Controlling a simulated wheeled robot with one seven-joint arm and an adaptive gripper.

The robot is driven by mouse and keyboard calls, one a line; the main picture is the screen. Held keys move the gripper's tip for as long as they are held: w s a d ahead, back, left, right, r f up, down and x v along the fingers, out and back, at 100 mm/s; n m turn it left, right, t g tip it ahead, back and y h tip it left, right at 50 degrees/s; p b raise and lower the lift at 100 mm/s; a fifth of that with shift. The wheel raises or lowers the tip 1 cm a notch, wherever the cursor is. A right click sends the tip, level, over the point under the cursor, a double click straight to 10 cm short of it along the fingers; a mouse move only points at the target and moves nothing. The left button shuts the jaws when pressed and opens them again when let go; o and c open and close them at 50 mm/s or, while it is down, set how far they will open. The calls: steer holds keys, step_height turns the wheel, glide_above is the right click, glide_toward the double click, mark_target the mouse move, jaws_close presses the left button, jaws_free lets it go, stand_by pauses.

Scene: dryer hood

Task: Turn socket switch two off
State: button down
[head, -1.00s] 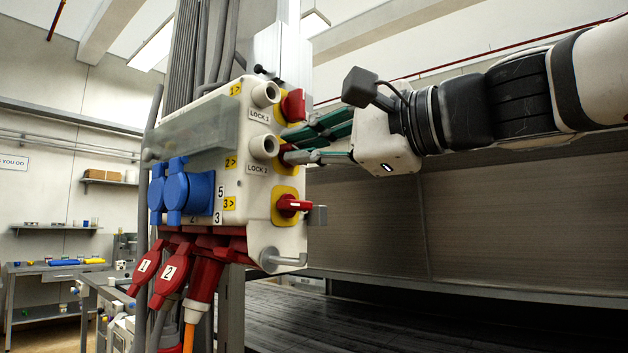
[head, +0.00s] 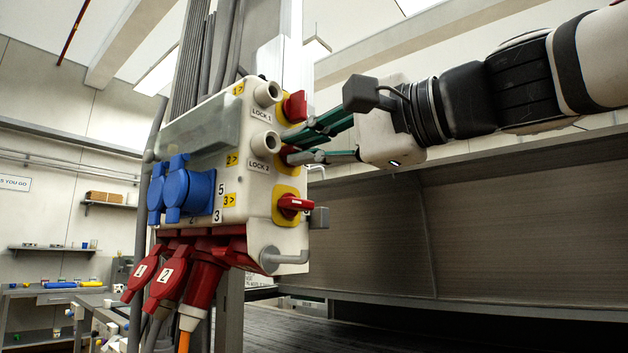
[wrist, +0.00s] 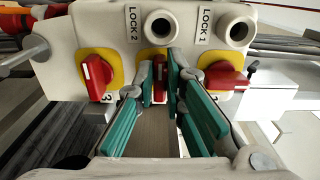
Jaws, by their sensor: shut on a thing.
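The socket box (head: 235,190) carries three red rotary switches on yellow plates along its right side. Switch two is the middle one; in the head view its red handle (head: 288,152) is mostly hidden behind my fingers. In the wrist view, its handle (wrist: 160,84) stands between my fingertips, roughly upright in that picture. My gripper (head: 292,146) reaches in from the right with its green-padded fingers, which also show in the wrist view (wrist: 164,78). They are closed on the handle from both sides.
Switch one (head: 295,106) is above and switch three (head: 294,204) below, close to my fingers. Grey lock cylinders (head: 265,143) stick out beside them. Blue sockets (head: 188,190) and red plugs (head: 166,284) are on the box's left and underside. A large hood (head: 480,230) fills the right.

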steer(key=c, duration=1.7)
jaws_free()
steer(key=shift+f, duration=0.1)
steer(key=shift+o, duration=0.2)
steer(key=v, duration=1.2)
